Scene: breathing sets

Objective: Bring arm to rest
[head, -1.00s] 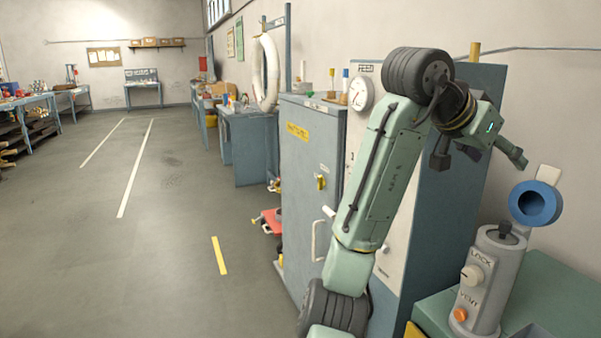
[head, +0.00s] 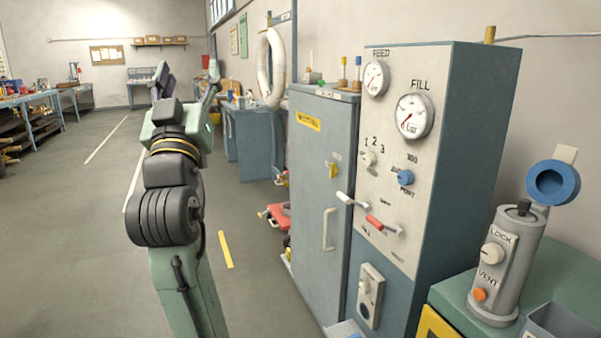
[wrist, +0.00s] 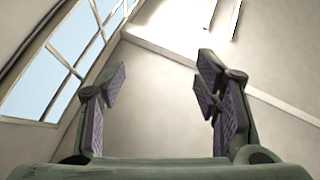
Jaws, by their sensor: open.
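My gripper (head: 187,82) is raised on my arm at the left of the head view, its fingers pointing up and away from me. In the wrist view my gripper (wrist: 160,90) is open, with two padded fingers wide apart and nothing between them. Beyond the fingers the wrist view shows only a wall and a window (wrist: 65,65). My gripper is to the left of the grey cabinet and touches nothing that I can see.
A control panel (head: 433,155) with gauges, knobs and levers stands right of the grey cabinet (head: 310,180). A grey cylinder device (head: 505,262) marked LOCK and VENT stands on a green bench (head: 570,270). Workbenches (head: 40,120) line the far left. The floor (head: 80,250) at left is clear.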

